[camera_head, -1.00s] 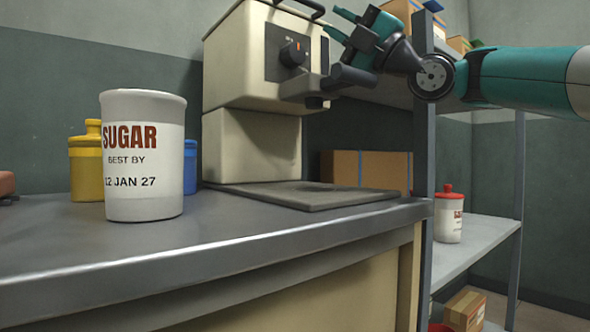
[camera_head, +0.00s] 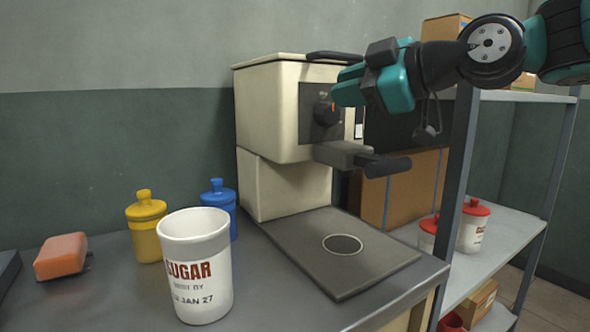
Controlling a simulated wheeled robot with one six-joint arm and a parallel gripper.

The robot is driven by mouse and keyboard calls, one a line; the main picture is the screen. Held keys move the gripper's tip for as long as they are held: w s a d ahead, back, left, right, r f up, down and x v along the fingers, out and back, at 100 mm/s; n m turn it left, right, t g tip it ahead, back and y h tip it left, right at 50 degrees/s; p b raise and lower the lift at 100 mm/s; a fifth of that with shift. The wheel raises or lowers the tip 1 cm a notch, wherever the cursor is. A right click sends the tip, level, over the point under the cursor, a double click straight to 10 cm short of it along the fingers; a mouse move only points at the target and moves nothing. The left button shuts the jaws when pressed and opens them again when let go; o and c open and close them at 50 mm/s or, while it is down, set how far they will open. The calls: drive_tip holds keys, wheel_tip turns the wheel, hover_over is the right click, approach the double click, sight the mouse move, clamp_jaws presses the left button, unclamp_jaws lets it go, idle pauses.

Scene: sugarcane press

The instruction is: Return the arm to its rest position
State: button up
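My gripper (camera_head: 345,82), with teal fingers, is in the air at the upper right, in front of the press's upper body in the picture. Its two fingers show one partly behind the other, apart, with nothing seen between them. My arm reaches in from the upper right corner. The cream press (camera_head: 270,110) stands on the counter with a dark dial and a black-handled part at its front. Whether the gripper touches the press cannot be told from this angle.
A white SUGAR cup (camera_head: 203,285) stands upright on the grey counter (camera_head: 110,300). Yellow (camera_head: 147,235) and blue (camera_head: 219,203) jars and an orange block (camera_head: 61,256) are behind it. A flat plate (camera_head: 300,250) lies before the press. A metal shelf (camera_head: 505,238) with red-lidded jars (camera_head: 475,232) is right.

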drive_tip(key=s+d+m+g+h+p, duration=0.3)
drive_tip(key=s+m+g+h+p, duration=0.1)
drive_tip(key=s+p, duration=0.8)
drive_tip(key=s+d+m+g+h+p, duration=0.4)
drive_tip(key=s+m+p, duration=0.3)
drive_tip(key=s+p, duration=0.4)
drive_tip(key=shift+s+r+g+p, duration=0.15)
drive_tip(key=shift+s+g+p, duration=0.25)
drive_tip(key=shift+s+g, duration=0.6)
